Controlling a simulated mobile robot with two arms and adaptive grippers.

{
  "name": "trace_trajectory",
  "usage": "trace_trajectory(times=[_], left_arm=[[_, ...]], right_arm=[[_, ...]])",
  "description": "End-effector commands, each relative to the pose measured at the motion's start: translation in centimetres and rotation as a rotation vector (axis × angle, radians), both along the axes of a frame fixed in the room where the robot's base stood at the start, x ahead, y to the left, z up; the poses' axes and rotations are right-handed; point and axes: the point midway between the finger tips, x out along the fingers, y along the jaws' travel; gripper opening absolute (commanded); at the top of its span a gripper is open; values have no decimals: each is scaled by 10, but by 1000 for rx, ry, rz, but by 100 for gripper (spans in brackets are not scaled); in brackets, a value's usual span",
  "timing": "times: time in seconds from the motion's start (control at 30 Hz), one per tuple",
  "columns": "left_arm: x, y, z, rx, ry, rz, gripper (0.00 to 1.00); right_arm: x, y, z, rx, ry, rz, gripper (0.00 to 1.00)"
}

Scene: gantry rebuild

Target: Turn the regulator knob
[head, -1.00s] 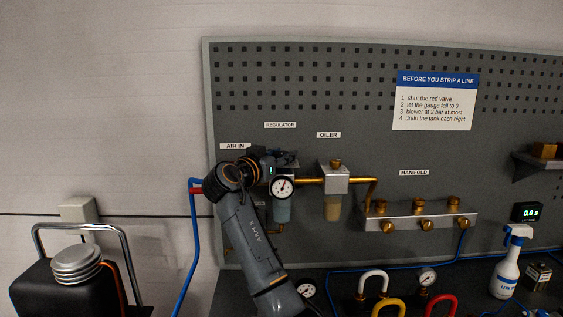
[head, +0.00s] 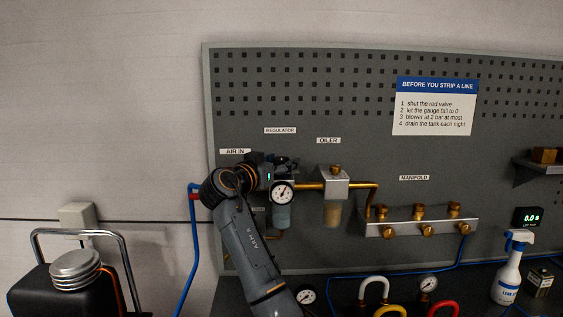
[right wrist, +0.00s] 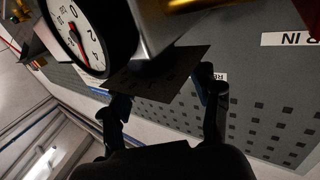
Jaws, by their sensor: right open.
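The regulator with its round white gauge (head: 283,192) hangs on the pegboard under the REGULATOR label, with a clear bowl (head: 281,217) below. My right gripper (head: 287,166) is at the top of the regulator, and my arm hides part of it. In the right wrist view the gripper (right wrist: 165,100) is open, its two dark fingers on either side of a dark flat-looking piece (right wrist: 155,78) at the regulator's body. I cannot tell whether this piece is the knob or whether the fingers touch it. The gauge also shows close up in that view (right wrist: 82,35). My left gripper is not in view.
The oiler (head: 332,184) stands close to the right of the regulator, joined by a brass pipe. The manifold (head: 418,225) is further right. A blue hose (head: 192,245) runs down at the left.

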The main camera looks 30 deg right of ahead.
Motion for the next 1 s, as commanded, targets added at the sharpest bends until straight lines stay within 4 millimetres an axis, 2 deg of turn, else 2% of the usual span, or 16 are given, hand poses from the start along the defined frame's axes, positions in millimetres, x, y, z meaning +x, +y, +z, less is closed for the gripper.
trace_trajectory(times=[0.3,0.5,0.7,1.0], left_arm=[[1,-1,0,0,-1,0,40],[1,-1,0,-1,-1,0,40],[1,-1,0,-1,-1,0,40],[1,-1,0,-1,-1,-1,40]], right_arm=[[-26,59,-1,3,-1,5,62],[-40,90,-1,2,-1,4,62],[-46,102,-1,1,0,2,62],[-47,103,0,1,0,1,62]])
